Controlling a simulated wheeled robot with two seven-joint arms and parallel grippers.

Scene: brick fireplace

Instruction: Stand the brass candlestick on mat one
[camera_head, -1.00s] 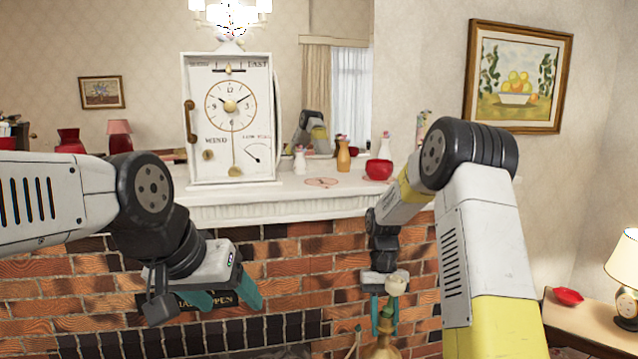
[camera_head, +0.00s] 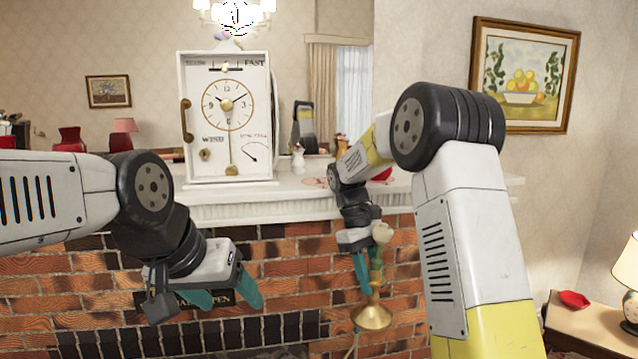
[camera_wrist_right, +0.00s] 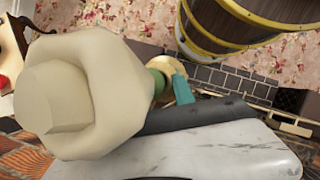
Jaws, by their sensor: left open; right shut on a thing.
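The brass candlestick (camera_head: 374,318) has a round brass base, a greenish stem and a cream top (camera_head: 382,233). My right gripper (camera_head: 368,280) is shut on its stem and holds it slightly tilted, base down, in front of the bricks below the mantel. In the right wrist view the cream top (camera_wrist_right: 85,100) fills the left and hides much of the stem. A reddish round mat (camera_head: 314,182) lies on the mantel, partly hidden by my right arm; I cannot read which mat it is. My left gripper (camera_head: 226,298) is open and empty at lower left.
The white mantel shelf (camera_head: 278,204) carries a tall white clock (camera_head: 228,115) left of the mat. A small white vase (camera_head: 298,158) stands near the mat. A red bowl (camera_head: 382,174) is mostly behind my right arm. A side table (camera_head: 590,328) stands at right.

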